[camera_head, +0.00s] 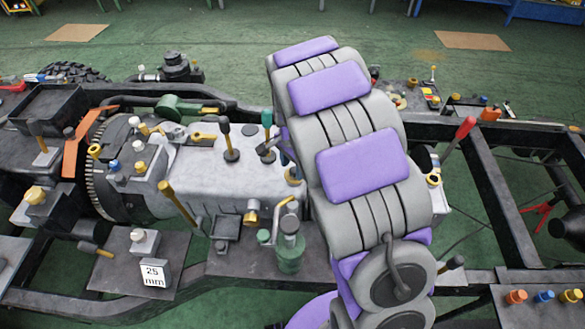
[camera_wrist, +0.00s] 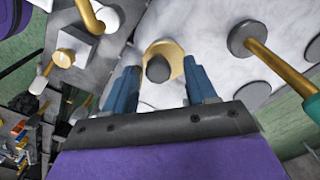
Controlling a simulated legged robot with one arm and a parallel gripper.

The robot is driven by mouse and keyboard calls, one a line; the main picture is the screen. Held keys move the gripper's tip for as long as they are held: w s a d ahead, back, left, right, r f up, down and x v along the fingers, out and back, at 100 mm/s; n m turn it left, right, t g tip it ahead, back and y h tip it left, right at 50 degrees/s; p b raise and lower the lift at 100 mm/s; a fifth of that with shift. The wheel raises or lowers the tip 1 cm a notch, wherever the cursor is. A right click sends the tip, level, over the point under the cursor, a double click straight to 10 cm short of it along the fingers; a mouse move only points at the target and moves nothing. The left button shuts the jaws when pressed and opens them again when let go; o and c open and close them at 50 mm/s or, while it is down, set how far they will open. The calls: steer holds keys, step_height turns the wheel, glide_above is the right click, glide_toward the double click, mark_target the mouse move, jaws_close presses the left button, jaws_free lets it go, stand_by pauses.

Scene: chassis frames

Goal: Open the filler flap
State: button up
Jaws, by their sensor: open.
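My gripper (camera_wrist: 162,74) is open in the wrist view, with its two blue fingers apart. A brass angular collar (camera_wrist: 176,60) with a dark rounded centre sits on the pale housing, in line with the gap between the fingertips. It may be the filler flap, but I cannot tell for sure. Nothing is seen held, and I cannot tell whether the fingers touch the collar. In the head view my arm hides most of the gripper beside the pale housing (camera_head: 245,182). A brass piece (camera_head: 293,177) shows there at the arm's edge.
A brass-stemmed lever (camera_wrist: 270,68) with a green knob stands right of the fingers. A block with a brass knob (camera_wrist: 72,55) lies to the left. In the head view a black-knobbed lever (camera_head: 225,140) and a dark green canister (camera_head: 290,253) stand close to my arm.

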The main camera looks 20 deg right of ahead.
steer(key=shift+d+f, duration=0.3)
steer(key=shift+f, duration=0.1)
steer(key=shift+a, duration=0.3)
steer(key=c, duration=0.5)
steer(key=shift+d, duration=0.1)
jaws_close()
